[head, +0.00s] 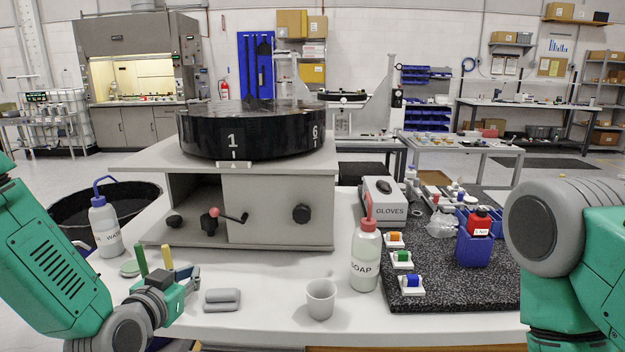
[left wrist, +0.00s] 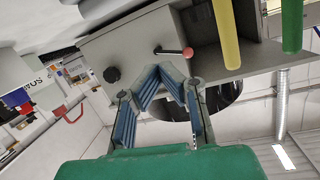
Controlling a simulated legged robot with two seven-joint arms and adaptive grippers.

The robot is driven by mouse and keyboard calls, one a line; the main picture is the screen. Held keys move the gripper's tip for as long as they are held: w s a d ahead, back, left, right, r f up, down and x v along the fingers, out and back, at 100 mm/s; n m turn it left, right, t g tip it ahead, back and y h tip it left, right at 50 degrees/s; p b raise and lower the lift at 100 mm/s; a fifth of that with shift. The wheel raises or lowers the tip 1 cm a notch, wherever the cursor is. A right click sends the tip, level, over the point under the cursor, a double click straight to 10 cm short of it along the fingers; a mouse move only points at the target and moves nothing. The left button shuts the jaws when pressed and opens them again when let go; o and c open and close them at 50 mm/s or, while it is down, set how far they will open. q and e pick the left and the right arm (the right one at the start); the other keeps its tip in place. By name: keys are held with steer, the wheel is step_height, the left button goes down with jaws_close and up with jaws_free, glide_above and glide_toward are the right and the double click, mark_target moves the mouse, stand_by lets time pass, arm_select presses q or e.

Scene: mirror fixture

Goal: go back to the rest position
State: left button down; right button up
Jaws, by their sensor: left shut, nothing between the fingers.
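My left gripper (head: 190,278) is low at the left in the head view, above the front left of the white table (head: 262,285). It is shut and empty. In the left wrist view its blue-padded fingers (left wrist: 162,78) come together, with the grey fixture behind them. A green stick (head: 141,261) and a yellow stick (head: 167,256) stand upright by the gripper; I cannot tell what holds them. They also show at the top right of the left wrist view, yellow (left wrist: 226,35) and green (left wrist: 292,25). My right arm shows at the right edge; its gripper is out of view.
A grey fixture (head: 280,205) carries a black numbered drum (head: 275,133).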

mark_target(201, 324)
arm_select(q)
steer(key=s+f+g, duration=0.1)
steer(key=f, duration=0.2)
steer(key=s+f+g, duration=0.1)
steer(key=s+f, duration=0.1)
steer(key=f, duration=0.1)
steer(key=s+f+g, duration=0.1)
steer(key=s+f, duration=0.1)
steer(key=f, duration=0.1)
steer(key=shift+d+f+b, duration=0.2)
steer(key=shift+d+b, duration=0.05)
steer(key=shift+b, duration=0.05)
steer(key=s+a+f+n+g, duration=0.1)
steer(key=s+f+g, duration=0.3)
steer(key=s+f, duration=0.3)
steer(key=s+a+f+n+g+y+b, duration=0.1)
steer(key=s+f, duration=0.5)
steer(key=s, duration=0.8)
steer(key=s+a+f+g+y+b, duration=0.1)
steer(key=s+a+f+g, duration=0.2)
steer(key=s+f+g, duration=0.3)
steer(key=s+f, duration=0.1)
steer(key=s, duration=0.4)
steer(key=shift+s+f+n+g, duration=0.15)
steer(key=shift+f+n+g, duration=0.15)
steer(key=shift+f+n, duration=0.1)
